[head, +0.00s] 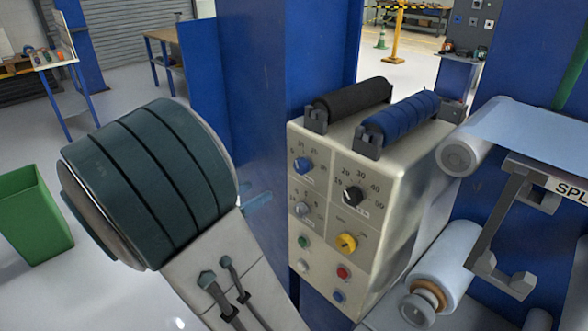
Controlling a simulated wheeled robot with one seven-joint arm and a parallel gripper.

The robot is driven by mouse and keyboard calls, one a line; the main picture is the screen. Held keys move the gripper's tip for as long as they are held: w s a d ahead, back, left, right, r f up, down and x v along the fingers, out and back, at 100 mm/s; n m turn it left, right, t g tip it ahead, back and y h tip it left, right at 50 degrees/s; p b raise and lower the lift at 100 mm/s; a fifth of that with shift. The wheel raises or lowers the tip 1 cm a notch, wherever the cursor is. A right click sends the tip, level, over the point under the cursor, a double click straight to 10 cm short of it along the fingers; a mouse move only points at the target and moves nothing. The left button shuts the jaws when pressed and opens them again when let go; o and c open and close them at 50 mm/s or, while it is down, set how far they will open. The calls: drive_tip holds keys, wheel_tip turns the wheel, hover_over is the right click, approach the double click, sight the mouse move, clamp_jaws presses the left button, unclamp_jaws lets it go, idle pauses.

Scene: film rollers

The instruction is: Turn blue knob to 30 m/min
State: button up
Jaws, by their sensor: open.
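The beige control panel (324,220) stands right of the middle in the head view, its front facing me. A small blue knob (303,166) sits at its upper left, with a printed number scale around it. Its pointer is too small to read. A larger black knob (352,196) is to its right, with a scale that goes up to 50. A grey-blue knob (302,208) is below the blue one, and a yellow knob (346,243) is lower right. I do not see my gripper's fingers, and nothing visible touches the blue knob.
Green (303,242) and red (343,272) buttons are lower on the panel. A black roller (348,100) and a blue roller (402,118) lie on top. A film roll (440,270) and bracket stand close on the right. A blue post (255,110) is behind; a green bin (34,218) is far left.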

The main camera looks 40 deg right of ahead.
sight(298, 167)
drive_tip(key=d, duration=0.9)
drive_tip(key=w+d, duration=0.1)
drive_tip(key=d, duration=0.3)
drive_tip(key=shift+w+d, duration=0.1)
drive_tip(key=shift+d, duration=0.25)
drive_tip(key=c, duration=1)
